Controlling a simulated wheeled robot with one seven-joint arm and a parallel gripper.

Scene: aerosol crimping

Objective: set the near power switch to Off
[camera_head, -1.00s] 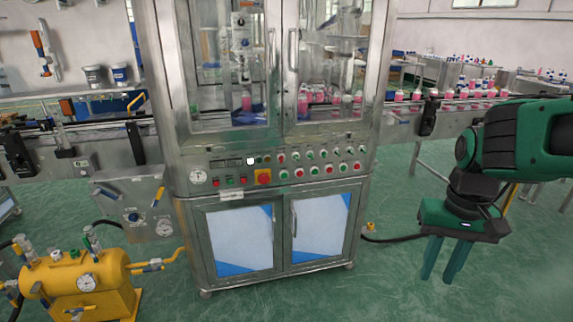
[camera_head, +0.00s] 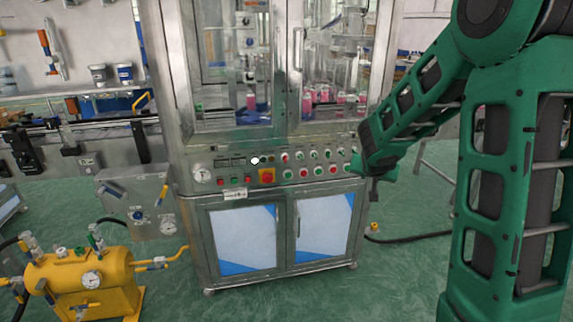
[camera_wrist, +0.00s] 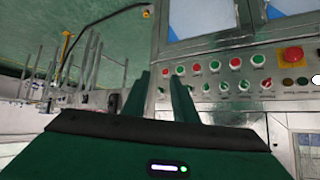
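In the wrist view the panel appears inverted, with a row of knobs (camera_wrist: 243,86) beside the buttons. Labels are too small to read, so I cannot tell which control is the near power switch or its setting. My gripper (camera_wrist: 158,74) is open and empty; its two green fingers stand apart, pointing towards the end of the button rows. I cannot tell whether it touches the panel.
A red emergency button (camera_head: 267,176) on a yellow plate, a white round spot (camera_head: 255,160) and a pressure gauge (camera_head: 202,175) are on the panel. Glass doors are above, cabinet doors (camera_head: 324,228) below. A yellow tank (camera_head: 80,275) stands at left. Green floor is open in front.

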